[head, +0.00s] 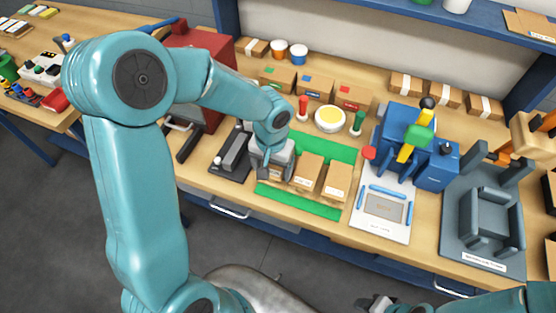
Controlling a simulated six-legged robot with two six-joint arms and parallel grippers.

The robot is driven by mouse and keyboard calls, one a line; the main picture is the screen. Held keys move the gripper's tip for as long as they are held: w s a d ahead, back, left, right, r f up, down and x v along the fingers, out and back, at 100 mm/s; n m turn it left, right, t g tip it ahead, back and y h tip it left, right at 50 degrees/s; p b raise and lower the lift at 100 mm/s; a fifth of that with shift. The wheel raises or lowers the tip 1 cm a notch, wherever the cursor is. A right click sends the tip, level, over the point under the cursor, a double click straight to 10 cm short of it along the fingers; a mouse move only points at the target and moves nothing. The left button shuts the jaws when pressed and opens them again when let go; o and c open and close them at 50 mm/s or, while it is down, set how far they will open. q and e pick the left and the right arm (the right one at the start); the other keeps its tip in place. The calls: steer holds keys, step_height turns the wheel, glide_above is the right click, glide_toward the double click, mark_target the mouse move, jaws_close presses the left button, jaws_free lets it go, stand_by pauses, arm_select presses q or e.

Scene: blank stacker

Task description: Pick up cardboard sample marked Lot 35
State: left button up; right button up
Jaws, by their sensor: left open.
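Cardboard samples stand in a row on a green mat (300,201) on the bench. The middle sample (308,172) and the right sample (337,182) show clearly; their labels are too small to read, so I cannot tell which is Lot 35. My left gripper (271,174) is open, pointing down over the left sample, which it mostly hides. I cannot tell whether its fingers touch that sample. My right gripper (375,303) is low at the bottom edge, away from the bench; its fingers are too small and cut off to judge.
A dark grey device (232,153) stands left of the mat. Red and green stampers (357,123) and a yellow-topped round dish (330,119) stand behind it. A blue machine (404,138), a white sheet (384,210) and a grey fixture (487,222) are to the right. Boxes line the back.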

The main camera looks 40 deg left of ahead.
arm_select(q)
steer(key=shift+s, duration=0.25)
steer(key=shift+w+f+b, duration=0.15)
steer(key=shift+w+b, duration=0.05)
steer(key=shift+b, duration=0.1)
steer(key=shift+s, duration=0.1)
steer(key=shift+s, duration=0.1)
steer(key=c, duration=0.8)
